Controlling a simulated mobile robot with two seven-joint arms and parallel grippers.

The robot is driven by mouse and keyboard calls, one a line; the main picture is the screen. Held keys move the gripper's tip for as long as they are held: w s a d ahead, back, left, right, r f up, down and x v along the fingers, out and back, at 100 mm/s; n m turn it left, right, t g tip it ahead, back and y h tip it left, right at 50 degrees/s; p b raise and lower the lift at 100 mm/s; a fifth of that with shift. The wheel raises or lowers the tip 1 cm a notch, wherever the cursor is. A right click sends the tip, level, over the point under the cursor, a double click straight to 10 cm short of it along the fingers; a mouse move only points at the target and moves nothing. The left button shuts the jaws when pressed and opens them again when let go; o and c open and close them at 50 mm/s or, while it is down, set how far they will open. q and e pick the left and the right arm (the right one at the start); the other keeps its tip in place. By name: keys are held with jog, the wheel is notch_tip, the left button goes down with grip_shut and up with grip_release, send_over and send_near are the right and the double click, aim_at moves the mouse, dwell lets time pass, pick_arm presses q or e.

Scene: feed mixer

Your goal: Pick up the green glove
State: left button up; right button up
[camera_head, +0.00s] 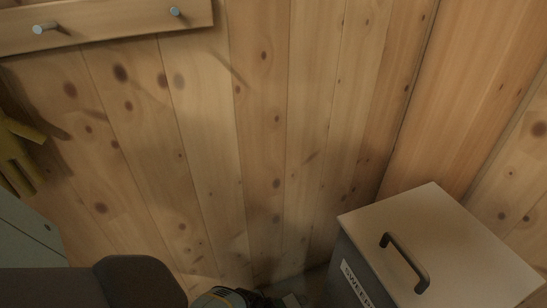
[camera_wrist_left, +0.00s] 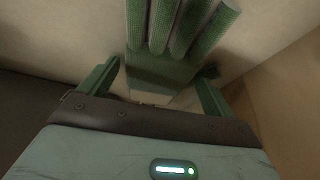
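The green glove (camera_wrist_left: 165,55) shows in the left wrist view, with its ribbed fingers at the top of the picture and its palm and cuff lower, towards my gripper. My left gripper (camera_wrist_left: 157,80) is open. One finger stands to the left of the glove and the other to its right, with the palm and cuff between or just beyond them. I cannot tell whether either finger touches it. My left gripper is not clear in the head view, and my right gripper is in neither view.
In the head view, a yellow-olive glove (camera_head: 17,155) shows at the left edge near the plank wall (camera_head: 265,130). A peg rail (camera_head: 110,22) runs along the top left. A grey lidded bin (camera_head: 450,245) with a dark handle stands at the lower right.

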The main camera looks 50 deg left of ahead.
pick_arm(q)
jog(key=c, duration=0.8)
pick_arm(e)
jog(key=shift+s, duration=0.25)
pick_arm(q)
jog(key=shift+r, duration=0.1)
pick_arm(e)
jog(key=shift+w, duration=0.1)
